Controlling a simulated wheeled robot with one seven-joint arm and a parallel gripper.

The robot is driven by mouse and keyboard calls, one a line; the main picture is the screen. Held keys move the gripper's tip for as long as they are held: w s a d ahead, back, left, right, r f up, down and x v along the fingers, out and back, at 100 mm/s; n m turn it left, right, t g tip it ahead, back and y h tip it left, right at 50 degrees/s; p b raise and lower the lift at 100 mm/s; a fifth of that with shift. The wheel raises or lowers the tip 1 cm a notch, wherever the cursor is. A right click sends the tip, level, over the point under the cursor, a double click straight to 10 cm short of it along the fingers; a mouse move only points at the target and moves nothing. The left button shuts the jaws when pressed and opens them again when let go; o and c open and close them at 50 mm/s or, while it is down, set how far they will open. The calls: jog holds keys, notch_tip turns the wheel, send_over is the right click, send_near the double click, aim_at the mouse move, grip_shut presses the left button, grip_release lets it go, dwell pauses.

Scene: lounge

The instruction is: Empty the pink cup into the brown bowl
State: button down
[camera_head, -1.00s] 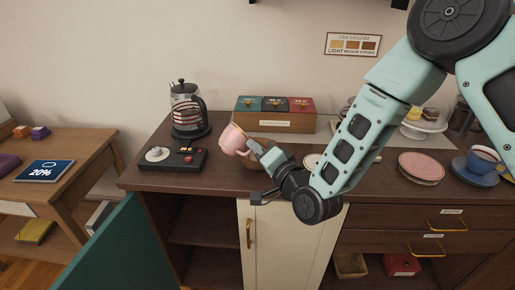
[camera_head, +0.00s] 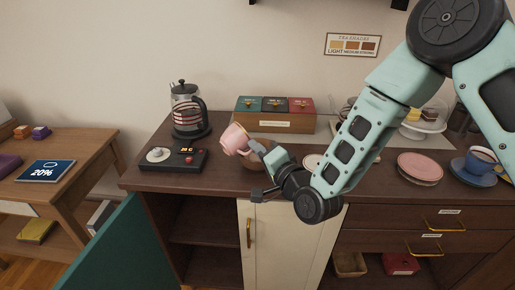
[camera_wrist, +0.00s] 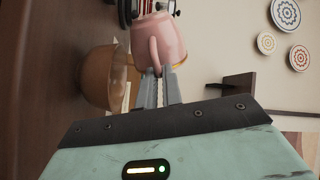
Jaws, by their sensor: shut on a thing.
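The pink cup (camera_head: 234,139) is held in the air above the counter, tilted, in the head view. My gripper (camera_head: 258,149) is shut on it. In the wrist view the cup (camera_wrist: 157,42) shows its handle between the fingers of my gripper (camera_wrist: 158,84). The brown bowl (camera_head: 252,163) stands on the counter below and slightly right of the cup, partly hidden by my gripper. In the wrist view the bowl (camera_wrist: 97,78) is left of the cup. The cup's inside is not visible, and I see no liquid falling.
A kettle (camera_head: 187,110) and a black control base (camera_head: 172,159) stand to the left. A tea box (camera_head: 274,122) is behind. Pink plates (camera_head: 420,168) and a blue cup (camera_head: 482,160) are to the right. An open green door (camera_head: 118,250) is below left.

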jog(key=shift+w+r, duration=0.1)
jog(key=shift+w+d+m, duration=0.1)
jog(key=shift+d+m, duration=0.1)
jog(key=shift+m, duration=0.2)
jog(key=shift+w+d+m, duration=0.25)
jog(key=shift+d+m, duration=0.1)
jog(key=shift+m, duration=0.05)
